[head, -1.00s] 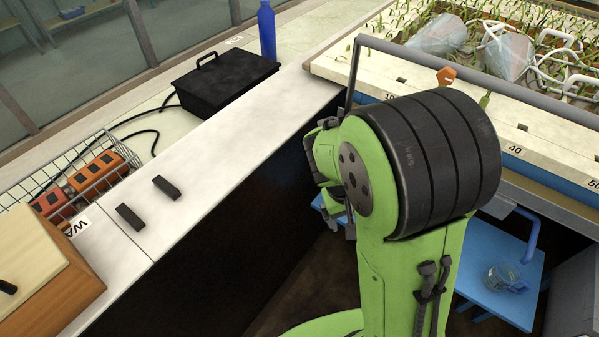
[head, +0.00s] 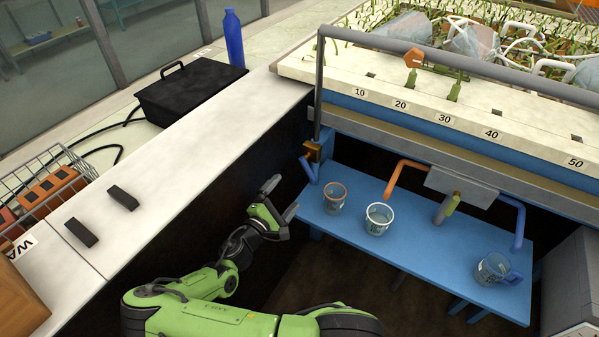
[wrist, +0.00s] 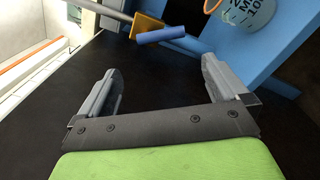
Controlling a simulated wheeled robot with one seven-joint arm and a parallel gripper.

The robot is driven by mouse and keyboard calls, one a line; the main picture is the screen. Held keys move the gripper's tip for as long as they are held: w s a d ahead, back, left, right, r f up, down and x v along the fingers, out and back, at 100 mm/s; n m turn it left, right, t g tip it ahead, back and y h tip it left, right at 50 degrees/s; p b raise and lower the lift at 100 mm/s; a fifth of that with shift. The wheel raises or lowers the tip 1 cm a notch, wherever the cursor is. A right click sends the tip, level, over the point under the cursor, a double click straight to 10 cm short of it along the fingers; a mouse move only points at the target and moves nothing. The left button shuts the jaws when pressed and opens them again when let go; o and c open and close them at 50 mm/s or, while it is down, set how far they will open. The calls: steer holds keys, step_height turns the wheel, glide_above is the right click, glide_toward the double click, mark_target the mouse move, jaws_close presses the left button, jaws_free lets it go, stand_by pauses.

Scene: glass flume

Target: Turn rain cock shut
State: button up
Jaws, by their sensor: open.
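A small brass-coloured cock body (head: 313,151) sits at the foot of the upright grey pipe at the left end of the flume. A blue lever (head: 309,170) hangs from it; which cock this is carries no readable label. In the wrist view the brass body (wrist: 147,25) and blue lever (wrist: 163,35) lie ahead of my fingertips, near the top. My gripper (head: 281,198) is open and empty, left of and below the lever in the head view. In the wrist view both fingers of my gripper (wrist: 160,66) are spread, with nothing between them.
A blue bench (head: 420,250) carries cups (head: 379,219) and a jug (head: 494,268) under the flume edge. The white counter (head: 190,160) borders my arm on the left.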

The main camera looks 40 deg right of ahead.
mark_target(309, 167)
steer(key=b+x, duration=0.2)
steer(key=x, duration=1)
steer(key=shift+d+f, duration=0.1)
steer(key=shift+f, duration=0.05)
steer(key=c, duration=1.2)
